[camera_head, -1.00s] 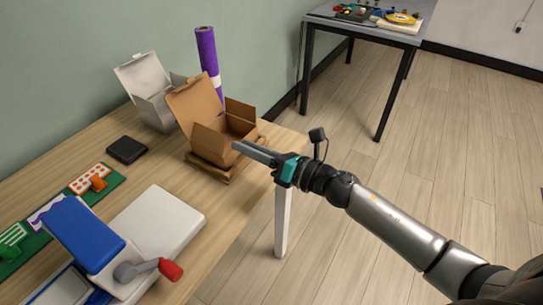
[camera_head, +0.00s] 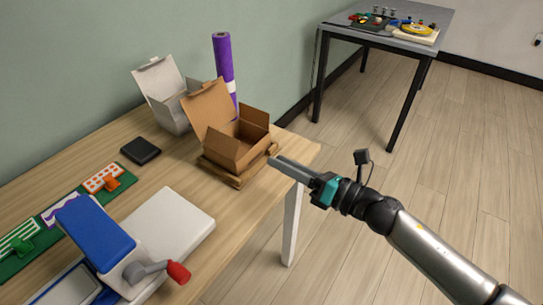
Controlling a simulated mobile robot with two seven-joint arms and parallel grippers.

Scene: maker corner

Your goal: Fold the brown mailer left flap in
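The brown mailer (camera_head: 243,154) is an open cardboard box near the far right end of the wooden table. Its tall lid (camera_head: 208,107) stands up at the back left. One side flap (camera_head: 255,114) stands up at the right. Another flap or panel (camera_head: 222,148) shows at the front left, angled outward; its exact fold is hard to tell. My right gripper (camera_head: 272,161) is off the box's right front corner, near the table edge, apart from the box. Its fingers look close together with nothing between them. My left gripper is not in view.
The mailer sits on a low wooden base (camera_head: 222,177). A white open box (camera_head: 163,92) and a purple roll (camera_head: 223,64) stand behind it. A black square (camera_head: 140,150) and a blue-and-white press (camera_head: 100,235) are to the left. Open floor lies right.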

